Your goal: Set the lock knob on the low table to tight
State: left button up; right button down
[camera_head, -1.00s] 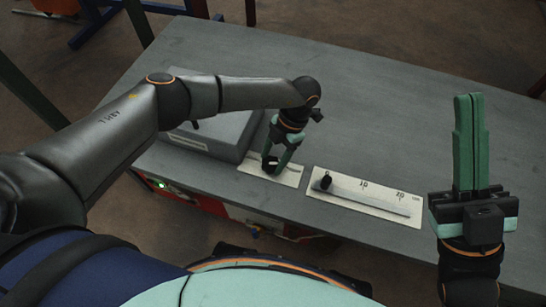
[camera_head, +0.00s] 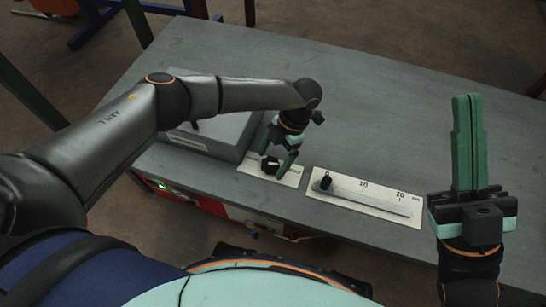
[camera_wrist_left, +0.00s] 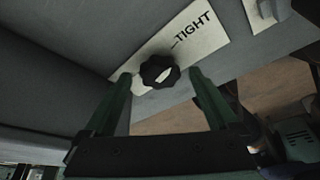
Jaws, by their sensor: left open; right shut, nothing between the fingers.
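The black lock knob (camera_head: 270,165) sits on a white label plate (camera_head: 291,176) near the front edge of the low table (camera_head: 300,75). In the left wrist view the knob (camera_wrist_left: 159,71) is lobed with a pale pointer mark, and the plate reads "TIGHT" (camera_wrist_left: 192,30) with a short line beside it. My left gripper (camera_head: 279,160) is open at the knob; in the wrist view its green fingers (camera_wrist_left: 160,92) stand on either side, apart from it. The pointer looks turned roughly toward the TIGHT line, but I cannot tell exactly. My right gripper (camera_head: 469,143) is shut and empty, pointing up at the right.
A grey box (camera_head: 213,132) stands on the table just left of the knob plate. A slider scale (camera_head: 366,196) with a black knob (camera_head: 326,180) lies to the right. The table behind is clear.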

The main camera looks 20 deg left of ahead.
pick_arm(q)
jog(key=p+v, duration=0.2)
jog(key=v, duration=1)
jog(key=shift+r, duration=0.3)
jog(key=shift+s, duration=0.15)
